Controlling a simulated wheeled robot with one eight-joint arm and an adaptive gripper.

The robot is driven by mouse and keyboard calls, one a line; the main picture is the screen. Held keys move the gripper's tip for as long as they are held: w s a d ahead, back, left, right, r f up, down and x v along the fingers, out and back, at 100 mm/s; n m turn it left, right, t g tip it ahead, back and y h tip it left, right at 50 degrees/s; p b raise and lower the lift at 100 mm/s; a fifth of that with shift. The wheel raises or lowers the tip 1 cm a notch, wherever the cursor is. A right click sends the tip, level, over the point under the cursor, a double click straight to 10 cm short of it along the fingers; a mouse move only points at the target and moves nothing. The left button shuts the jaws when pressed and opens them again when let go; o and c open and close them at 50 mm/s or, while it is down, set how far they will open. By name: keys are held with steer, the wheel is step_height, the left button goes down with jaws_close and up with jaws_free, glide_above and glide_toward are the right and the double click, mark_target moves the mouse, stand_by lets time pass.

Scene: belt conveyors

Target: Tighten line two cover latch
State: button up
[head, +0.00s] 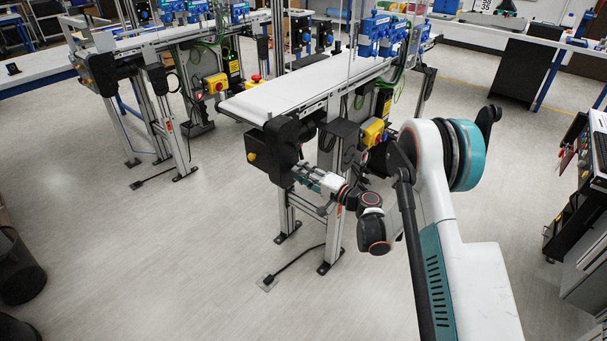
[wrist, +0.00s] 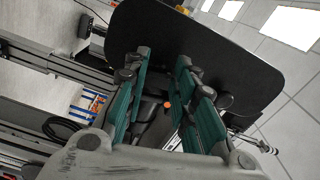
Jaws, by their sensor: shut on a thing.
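The black drive cover (head: 278,150) is on the near end of the middle conveyor. In the wrist view it is a broad dark plate (wrist: 215,45) behind my fingers. My gripper (head: 299,174) is at the cover's lower right edge. Its green-sided fingers (wrist: 164,62) reach the plate with a gap between them, closed on a small part there. A dark piece with an orange spot (wrist: 167,104) shows between the fingers, farther back. I take the held part to be the cover latch; it is mostly hidden by the fingers, and its angle cannot be told.
A yellow-orange knob (head: 252,157) is on the cover's left side. A yellow switch box (head: 374,132) is on the conveyor frame, close to my arm. A second conveyor (head: 150,42) stands at the left. The floor in front (head: 170,250) is clear.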

steer(key=shift+m, duration=1.1)
steer(key=shift+w+f, duration=0.15)
jaws_close()
steer(key=o, duration=1.1)
jaws_free()
steer(key=shift+d+r, duration=0.1)
steer(key=shift+r, duration=0.2)
steer(key=shift+c, duration=0.2)
steer(key=shift+f, duration=0.1)
steer(key=shift+s, duration=0.2)
steer(key=v, duration=0.7)
